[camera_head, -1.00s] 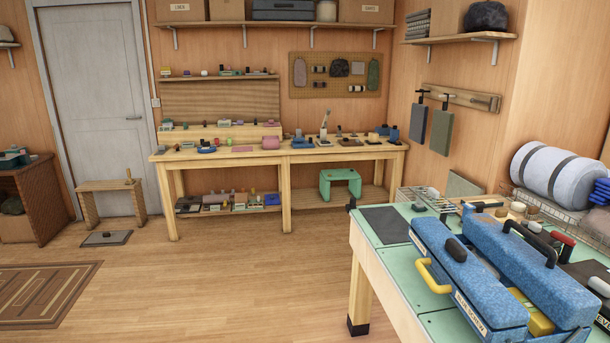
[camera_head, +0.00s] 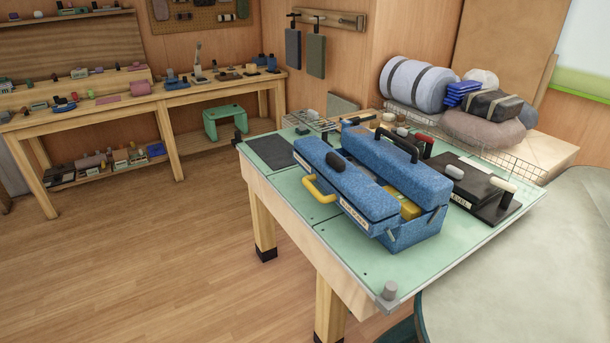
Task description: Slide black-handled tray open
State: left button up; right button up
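A blue speckled toolbox (camera_head: 428,232) stands on the green-topped workbench at right of centre. Its front blue section (camera_head: 370,208) carries a black grip (camera_head: 335,162) on top and a yellow handle (camera_head: 321,189) at its left side. Its rear blue section (camera_head: 430,178) carries a long black handle (camera_head: 396,136). A yellow item (camera_head: 409,208) shows in the gap between the two sections. I cannot tell for sure which part is the black-handled tray. Neither of my grippers is in view.
The green workbench (camera_head: 340,255) has a grey knob (camera_head: 390,290) at its front corner. A black case (camera_head: 480,188) with pale-tipped handles lies right of the toolbox. Rolled bedding (camera_head: 415,85) is behind. A large pale grey surface (camera_head: 530,275) fills the lower right. The wooden floor at left is clear.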

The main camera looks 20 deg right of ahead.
aim_at(427, 188)
jog(key=i+z, duration=0.3)
jog(key=i, duration=0.7)
